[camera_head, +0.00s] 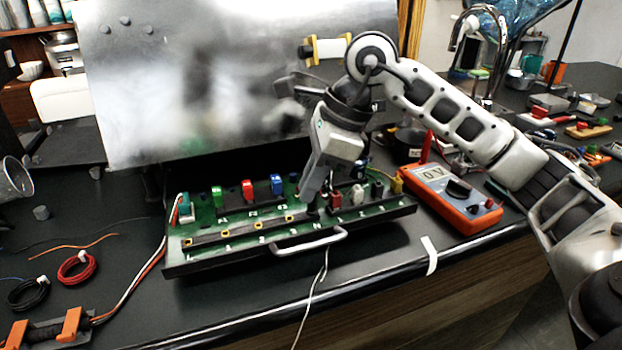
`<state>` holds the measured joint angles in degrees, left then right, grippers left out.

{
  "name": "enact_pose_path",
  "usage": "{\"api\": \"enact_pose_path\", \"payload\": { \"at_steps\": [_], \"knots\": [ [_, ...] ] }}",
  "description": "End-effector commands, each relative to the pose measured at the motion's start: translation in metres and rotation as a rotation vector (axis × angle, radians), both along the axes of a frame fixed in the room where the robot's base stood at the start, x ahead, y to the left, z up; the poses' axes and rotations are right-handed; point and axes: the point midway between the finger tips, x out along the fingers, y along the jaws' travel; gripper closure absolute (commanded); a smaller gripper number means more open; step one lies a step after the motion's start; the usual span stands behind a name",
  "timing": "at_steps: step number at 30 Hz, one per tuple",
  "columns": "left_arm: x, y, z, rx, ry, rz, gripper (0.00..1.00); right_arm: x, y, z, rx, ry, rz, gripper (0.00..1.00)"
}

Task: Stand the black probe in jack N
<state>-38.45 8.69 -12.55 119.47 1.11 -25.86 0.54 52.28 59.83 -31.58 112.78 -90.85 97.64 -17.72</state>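My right gripper (312,198) points down over the green circuit board (200,217), by the printed N. Its fingers look closed on a small dark piece, which I take to be the black probe (312,209); most of it is hidden by the fingers. Jack N itself is hidden under the fingertips, so I cannot tell whether the tip is inside it. My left gripper is not in view.
An orange multimeter (448,198) lies right of the board, with a red probe (426,147) behind it. Coloured connectors, such as a red one (247,189), stand along the board's back. A metal handle (310,240) is at its front. A metal panel (220,80) rises behind.

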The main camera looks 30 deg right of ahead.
Motion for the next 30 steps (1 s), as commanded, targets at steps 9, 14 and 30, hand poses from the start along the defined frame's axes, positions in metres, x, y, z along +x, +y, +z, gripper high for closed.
{"api": "enact_pose_path", "payload": {
  "at_steps": [9,14,30],
  "knots": [
    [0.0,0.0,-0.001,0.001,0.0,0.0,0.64,0.0,0.0,0.0,0.0,0.0,0.0,0.61],
    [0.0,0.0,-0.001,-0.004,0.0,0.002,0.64,0.0,0.0,0.0,0.0,0.0,0.0,0.61],
    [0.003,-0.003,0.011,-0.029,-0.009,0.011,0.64,-0.019,-0.037,0.103,0.001,-0.006,-0.002,0.61]
  ]
}}
